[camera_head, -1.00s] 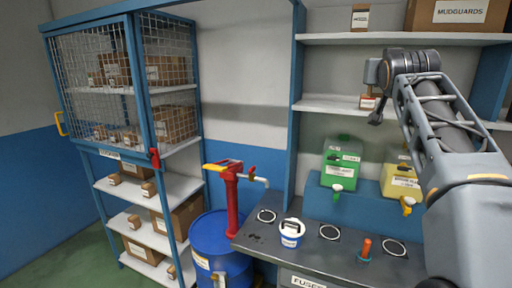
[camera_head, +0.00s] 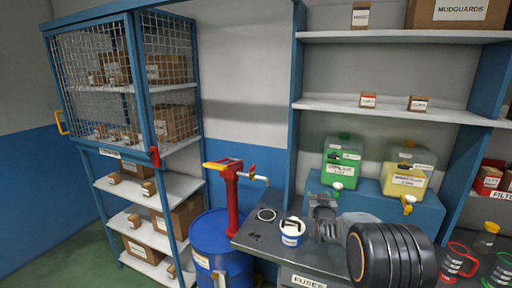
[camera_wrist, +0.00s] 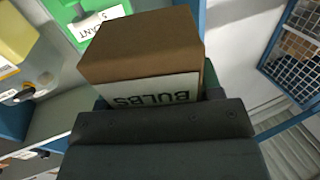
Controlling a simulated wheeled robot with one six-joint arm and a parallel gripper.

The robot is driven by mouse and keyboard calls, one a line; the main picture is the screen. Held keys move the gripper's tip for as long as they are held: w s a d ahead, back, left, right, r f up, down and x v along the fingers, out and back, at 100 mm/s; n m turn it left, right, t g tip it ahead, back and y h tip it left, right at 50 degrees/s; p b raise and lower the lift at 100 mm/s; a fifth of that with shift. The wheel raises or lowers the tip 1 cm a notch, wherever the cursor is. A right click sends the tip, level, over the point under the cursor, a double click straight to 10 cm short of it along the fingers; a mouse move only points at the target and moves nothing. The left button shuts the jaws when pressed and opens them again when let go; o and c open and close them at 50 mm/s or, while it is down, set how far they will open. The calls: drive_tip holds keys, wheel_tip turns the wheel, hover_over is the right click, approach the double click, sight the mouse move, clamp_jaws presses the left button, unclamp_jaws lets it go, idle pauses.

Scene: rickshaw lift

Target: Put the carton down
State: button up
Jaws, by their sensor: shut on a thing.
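A brown carton (camera_wrist: 150,45) with a white label reading "BULBS" fills the top middle of the wrist view. My gripper (camera_wrist: 155,112) is shut on it, and its dark jaws cover the carton's near part. In the head view my gripper (camera_head: 325,214) is low over the workbench (camera_head: 262,238), just right of the blue-and-white tub (camera_head: 292,232). I cannot make out the held carton in the head view, nor whether it touches the bench.
A green canister (camera_head: 342,162) and a yellow canister (camera_head: 408,172) stand behind on a blue stand (camera_head: 428,212). A red hand pump (camera_head: 231,195) on a blue drum (camera_head: 225,247) is left. Two small cartons (camera_head: 368,100) (camera_head: 417,103) sit on the shelf. A ringed spot (camera_head: 267,215) is bare.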

drive_tip(key=s+a+f, duration=0.2)
drive_tip(key=s+f, duration=0.2)
drive_tip(key=f, duration=0.3)
drive_tip(key=s+a+f, duration=0.2)
drive_tip(key=s+f, duration=0.1)
drive_tip(key=f, duration=0.5)
drive_tip(key=s+a+f, duration=0.1)
drive_tip(key=s+f, duration=0.3)
drive_tip(key=s, duration=0.3)
drive_tip(key=s+a+f+y, duration=0.1)
drive_tip(key=s+f, duration=0.4)
drive_tip(key=s, duration=0.1)
drive_tip(key=shift+s+a+n+b, duration=0.3)
drive_tip(key=shift+s+n, duration=0.1)
